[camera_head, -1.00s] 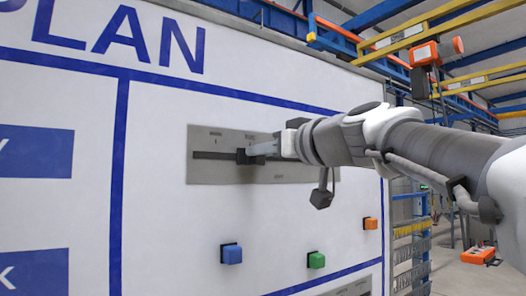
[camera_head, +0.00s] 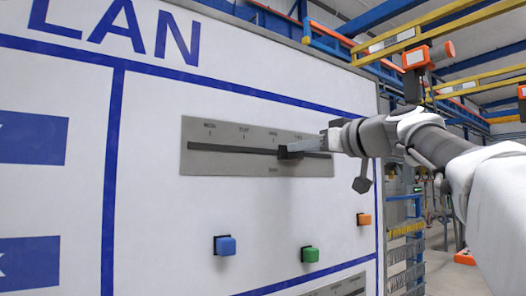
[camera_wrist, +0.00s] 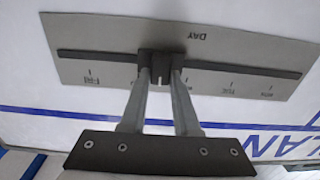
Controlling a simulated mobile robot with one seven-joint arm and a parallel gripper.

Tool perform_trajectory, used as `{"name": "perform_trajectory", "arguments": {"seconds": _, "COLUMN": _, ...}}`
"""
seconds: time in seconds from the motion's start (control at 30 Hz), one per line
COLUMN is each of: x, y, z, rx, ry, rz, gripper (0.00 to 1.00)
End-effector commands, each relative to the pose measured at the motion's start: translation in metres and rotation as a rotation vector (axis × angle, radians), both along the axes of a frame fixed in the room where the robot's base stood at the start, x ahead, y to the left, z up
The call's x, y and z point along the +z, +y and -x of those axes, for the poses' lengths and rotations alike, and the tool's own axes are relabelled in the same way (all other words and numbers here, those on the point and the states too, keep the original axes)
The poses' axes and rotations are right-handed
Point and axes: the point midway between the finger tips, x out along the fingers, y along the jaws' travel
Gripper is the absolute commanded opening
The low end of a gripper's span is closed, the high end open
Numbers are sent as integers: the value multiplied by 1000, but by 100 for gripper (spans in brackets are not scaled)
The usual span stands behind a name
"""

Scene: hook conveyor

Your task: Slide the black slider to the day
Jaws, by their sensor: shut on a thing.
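The black slider (camera_head: 290,152) sits in the dark horizontal slot of the grey day plate (camera_head: 225,164) on the white board. In the wrist view the slider (camera_wrist: 160,66) is near the middle of the slot, and the plate (camera_wrist: 110,28) appears upside down. There "FRI" reads at the left, "TUE" and "MON" at the right, and "DAY" above the slot. Labels near the slider are hidden or too small to read. My gripper (camera_head: 300,150) reaches in from the right and is shut on the slider. Its two fingers (camera_wrist: 161,82) clasp it from both sides.
Below the plate, a blue button (camera_head: 225,245), a green button (camera_head: 310,254) and an orange button (camera_head: 364,219) stick out from the board. Another grey plate (camera_head: 340,288) shows at the bottom edge. The board ends just right of the day plate.

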Motion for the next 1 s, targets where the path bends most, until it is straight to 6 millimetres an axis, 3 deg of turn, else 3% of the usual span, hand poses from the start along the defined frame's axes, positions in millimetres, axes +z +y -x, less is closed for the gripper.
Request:
{"name": "perform_trajectory", "arguments": {"seconds": 0.03, "x": 0, "y": -16, "z": -11, "rx": -8, "ry": 3, "rz": 1, "gripper": 0}}
{"name": "perform_trajectory", "arguments": {"seconds": 0.2, "x": 2, "y": -53, "z": -35, "rx": -8, "ry": 4, "rz": -1, "gripper": 0}}
{"name": "perform_trajectory", "arguments": {"seconds": 0.4, "x": 2, "y": -79, "z": -53, "rx": -4, "ry": 3, "rz": -1, "gripper": 0}}
{"name": "perform_trajectory", "arguments": {"seconds": 0.6, "x": 1, "y": -91, "z": -61, "rx": -2, "ry": 2, "rz": -1, "gripper": 0}}
{"name": "perform_trajectory", "arguments": {"seconds": 0.97, "x": 1, "y": -93, "z": -62, "rx": -6, "ry": -1, "rz": -2, "gripper": 0}}
{"name": "perform_trajectory", "arguments": {"seconds": 1.0, "x": 1, "y": -94, "z": -62, "rx": -7, "ry": -1, "rz": -2, "gripper": 31}}
